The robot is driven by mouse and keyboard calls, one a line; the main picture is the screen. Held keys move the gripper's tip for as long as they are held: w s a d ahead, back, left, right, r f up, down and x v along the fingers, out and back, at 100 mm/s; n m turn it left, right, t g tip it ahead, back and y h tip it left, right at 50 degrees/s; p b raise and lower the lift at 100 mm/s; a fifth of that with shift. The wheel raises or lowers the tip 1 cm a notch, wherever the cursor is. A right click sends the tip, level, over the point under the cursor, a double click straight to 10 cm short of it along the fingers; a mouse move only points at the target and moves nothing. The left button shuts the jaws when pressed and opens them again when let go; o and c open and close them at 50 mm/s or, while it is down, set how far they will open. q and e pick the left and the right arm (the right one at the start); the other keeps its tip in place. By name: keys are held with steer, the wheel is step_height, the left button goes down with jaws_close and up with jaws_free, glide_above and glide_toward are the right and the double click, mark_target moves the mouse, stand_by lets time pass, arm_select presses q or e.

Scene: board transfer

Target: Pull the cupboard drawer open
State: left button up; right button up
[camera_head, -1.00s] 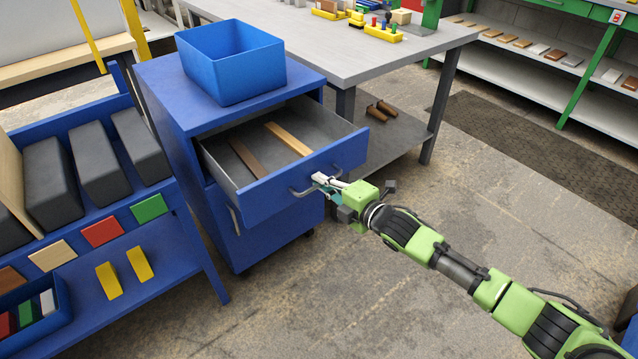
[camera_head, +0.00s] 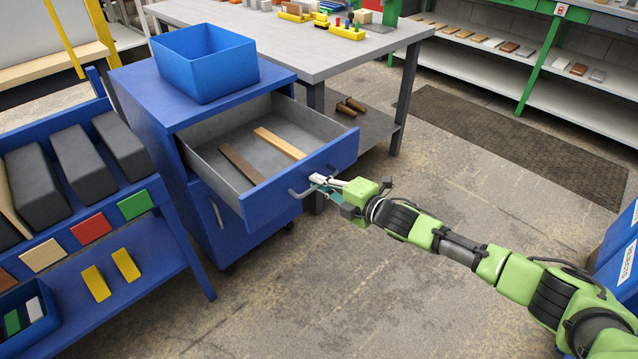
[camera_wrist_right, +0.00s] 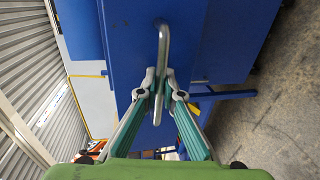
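The blue cupboard (camera_head: 159,124) stands left of centre in the head view. Its drawer (camera_head: 222,177) is pulled well out, with its grey inside showing. A brown strip (camera_head: 241,163) and a light wood strip (camera_head: 280,144) lie in it. The metal bar handle (camera_head: 296,193) is on the drawer's blue front. My right gripper (camera_head: 322,182) is at the handle. In the right wrist view its two fingertips (camera_wrist_right: 160,84) are closed around the handle bar (camera_wrist_right: 164,42), one on each side. My left gripper is not in view.
A blue bin (camera_head: 205,75) stands on the cupboard. A blue rack (camera_head: 181,232) with dark boxes stands close on the left, and a grey table (camera_head: 330,62) behind. Open floor (camera_head: 400,290) lies in front. Blue containers (camera_head: 620,245) are at the right edge.

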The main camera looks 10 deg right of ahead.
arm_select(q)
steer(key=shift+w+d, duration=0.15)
arm_select(e)
steer(key=shift+o, duration=0.7)
steer(key=shift+d, duration=0.1)
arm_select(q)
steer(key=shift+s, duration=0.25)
arm_select(e)
steer(key=v, duration=1.2)
